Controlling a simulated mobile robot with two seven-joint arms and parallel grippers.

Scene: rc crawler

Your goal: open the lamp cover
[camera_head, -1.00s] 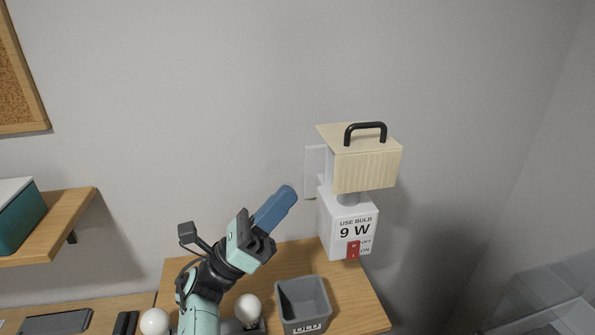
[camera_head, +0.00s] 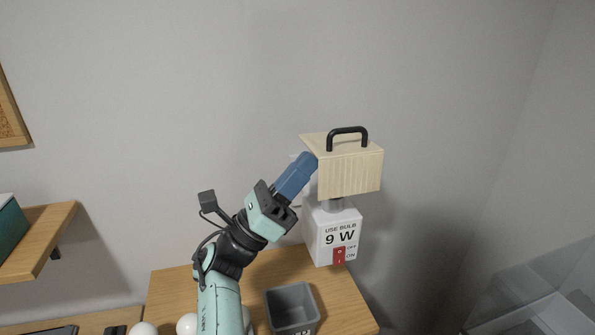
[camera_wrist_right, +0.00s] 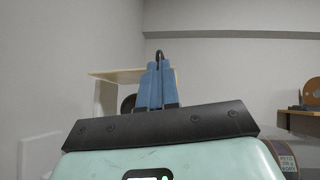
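The lamp cover (camera_head: 350,175) is a pale wood box with a black arched handle (camera_head: 347,131) on top. It sits level above the white lamp base (camera_head: 322,245), marked "USE BULB 9 W" with a red switch. My right gripper (camera_head: 312,158) has its blue fingers together, pointing up and right. Its tips overlap the cover's left edge in the head view, short of the handle; I cannot tell if they touch. In the right wrist view the fingers (camera_wrist_right: 158,70) stand before the cover (camera_wrist_right: 116,76), with the handle just beyond the tips. My left gripper is not in view.
A grey bin (camera_head: 291,308) stands on the wooden table (camera_head: 180,290) below my right arm. White bulbs (camera_head: 187,323) sit at the table's front. A wall shelf (camera_head: 45,235) is at left. The wall above the cover is clear.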

